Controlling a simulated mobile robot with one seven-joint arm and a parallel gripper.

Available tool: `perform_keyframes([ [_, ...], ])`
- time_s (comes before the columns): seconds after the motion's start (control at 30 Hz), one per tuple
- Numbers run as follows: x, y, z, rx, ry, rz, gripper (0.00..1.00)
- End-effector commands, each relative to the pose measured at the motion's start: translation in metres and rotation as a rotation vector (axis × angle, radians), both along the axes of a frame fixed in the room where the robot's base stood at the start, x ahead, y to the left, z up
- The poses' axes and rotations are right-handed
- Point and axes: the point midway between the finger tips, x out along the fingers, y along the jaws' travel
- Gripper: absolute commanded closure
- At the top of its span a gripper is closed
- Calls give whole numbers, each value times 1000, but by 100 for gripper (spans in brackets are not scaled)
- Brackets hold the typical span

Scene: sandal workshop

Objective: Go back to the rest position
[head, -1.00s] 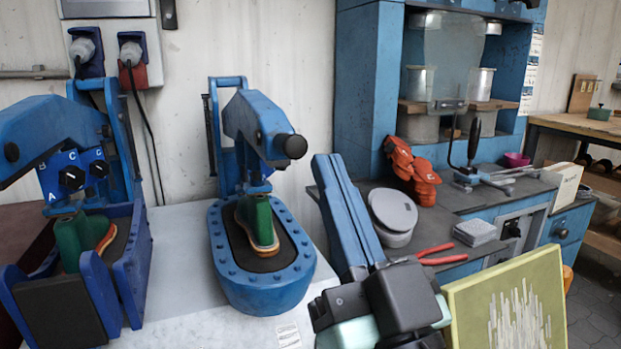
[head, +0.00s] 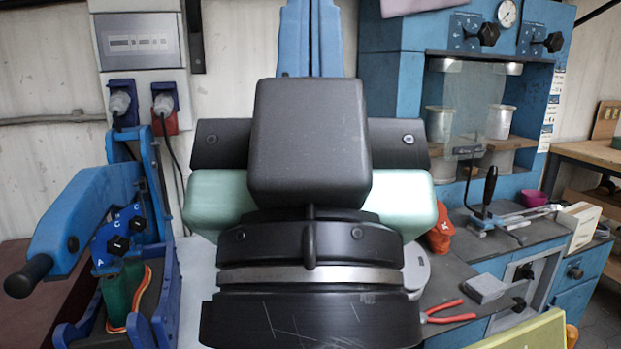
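My gripper (head: 310,32) fills the middle of the head view, pointing up, with its black and pale green body close to the camera. Its two blue fingers lie side by side, shut, with nothing seen between them; their tips reach the top edge of the picture. The left blue press (head: 75,215) stands at the left with a green shoe last and sandal (head: 122,292) in it. The middle press seen earlier is hidden behind my gripper and wrist.
A blue workbench cabinet (head: 398,55) stands at the right. A yellow-green panel (head: 530,334) shows at the bottom right.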

Motion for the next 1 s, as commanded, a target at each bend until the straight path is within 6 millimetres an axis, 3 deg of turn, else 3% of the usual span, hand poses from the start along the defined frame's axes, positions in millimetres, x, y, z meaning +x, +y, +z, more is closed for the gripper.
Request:
perform_keyframes([
  [0.03,0,0,34,0,0,0,100],
  [0.3,0,0,116,-1,1,1,100],
  [0.4,0,0,138,-1,1,1,100],
  [0.6,0,1,158,-1,1,1,100],
  [1.0,0,1,157,-1,1,1,100],
])
